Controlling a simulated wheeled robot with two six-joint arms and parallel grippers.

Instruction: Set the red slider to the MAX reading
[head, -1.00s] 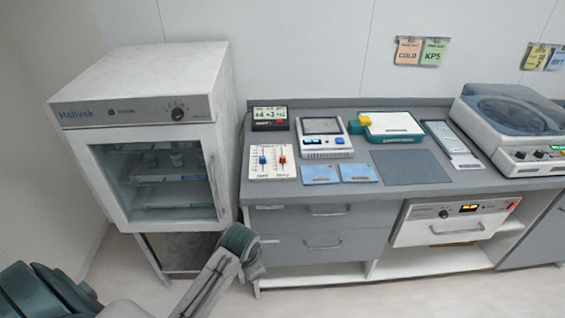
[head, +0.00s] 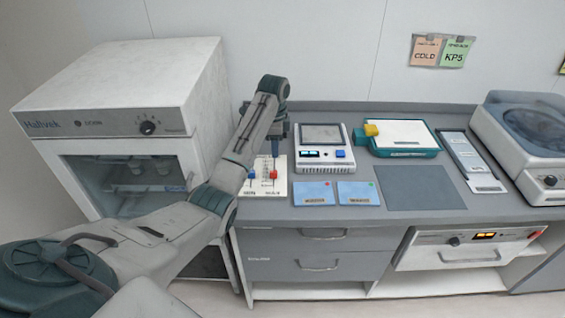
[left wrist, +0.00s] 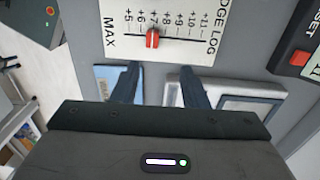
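The white slider panel (head: 283,188) stands at the left of the counter, partly covered by my left arm. Its red slider (head: 273,175) shows beside the blue slider (head: 251,175). In the left wrist view the red slider (left wrist: 152,38) sits on its dark track near the +7 mark; MAX is printed at the left end of the panel (left wrist: 222,20). My left gripper (head: 275,153) points down above the panel. In the left wrist view its two fingers (left wrist: 158,73) are apart and empty, short of the red knob. The right gripper is out of view.
A black device (left wrist: 305,55) with a red button stands beside the panel. Two blue cards (head: 314,193) lie close by, and a white-and-blue instrument (head: 325,150) stands behind them. A white cabinet (head: 120,95) borders the left. A grey mat (head: 422,188) is clear.

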